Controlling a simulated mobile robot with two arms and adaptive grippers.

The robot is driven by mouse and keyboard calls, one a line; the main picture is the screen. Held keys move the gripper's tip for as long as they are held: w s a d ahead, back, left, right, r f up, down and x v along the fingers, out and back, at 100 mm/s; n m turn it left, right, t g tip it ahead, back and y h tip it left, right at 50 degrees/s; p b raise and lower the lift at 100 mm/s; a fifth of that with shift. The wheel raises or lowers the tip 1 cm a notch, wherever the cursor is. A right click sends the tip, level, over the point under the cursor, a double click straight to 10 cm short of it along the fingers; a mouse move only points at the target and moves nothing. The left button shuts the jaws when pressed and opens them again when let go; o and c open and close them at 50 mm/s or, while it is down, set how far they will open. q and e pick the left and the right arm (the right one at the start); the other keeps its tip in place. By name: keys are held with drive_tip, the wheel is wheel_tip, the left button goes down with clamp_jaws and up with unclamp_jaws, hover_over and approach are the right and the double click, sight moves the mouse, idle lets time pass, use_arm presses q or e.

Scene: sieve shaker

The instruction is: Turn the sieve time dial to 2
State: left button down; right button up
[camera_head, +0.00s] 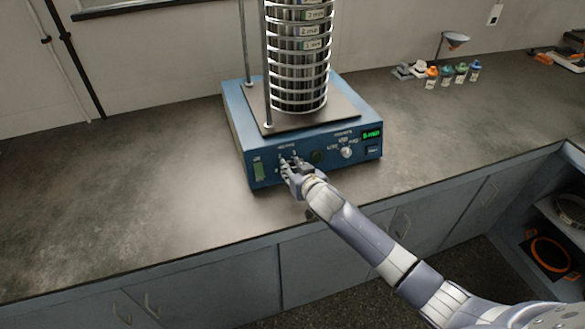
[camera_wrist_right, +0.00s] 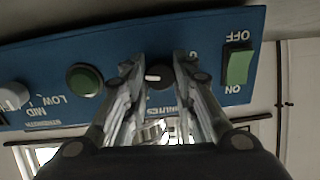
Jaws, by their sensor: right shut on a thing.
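The sieve shaker has a blue base (camera_head: 237,118) on the counter, with its front panel facing me. In the right wrist view, where the panel shows upside down, the dark round time dial (camera_wrist_right: 159,76) sits between the fingers of my right gripper (camera_wrist_right: 157,68). A white pointer mark shows on the dial. My right gripper (camera_head: 287,163) is shut on this dial at the panel's left part and hides most of it in the head view. The numbers around the dial are largely hidden by the fingers. My left gripper is not in view.
A green power switch (camera_wrist_right: 239,65), a green button (camera_wrist_right: 84,79) and a strength knob (camera_head: 346,152) flank the dial. A lit green display (camera_head: 372,134) is at the panel's right. The sieve stack (camera_head: 298,80) stands on top. Small bottles (camera_head: 446,75) stand farther right. The left counter is clear.

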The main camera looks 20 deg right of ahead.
drive_tip(key=n+p, duration=0.1)
drive_tip(key=n, duration=0.1)
drive_tip(key=shift+r+n+p, duration=0.1)
drive_tip(key=shift+n+p, duration=0.2)
drive_tip(key=shift+n, duration=0.1)
drive_tip(key=n+p, duration=0.1)
drive_tip(key=n, duration=0.2)
drive_tip(key=n+p, duration=0.2)
drive_tip(key=n, duration=0.4)
drive_tip(key=shift+n+h, duration=0.3)
drive_tip(key=shift+h, duration=0.1)
drive_tip(key=n+p, duration=0.1)
drive_tip(key=n, duration=0.2)
drive_tip(key=n+p, duration=0.1)
drive_tip(key=n, duration=0.3)
drive_tip(key=n+p, duration=0.1)
drive_tip(key=n, duration=0.3)
drive_tip(key=shift+a, duration=0.1)
drive_tip(key=shift+n, duration=1.4)
drive_tip(key=shift+n+p, duration=0.3)
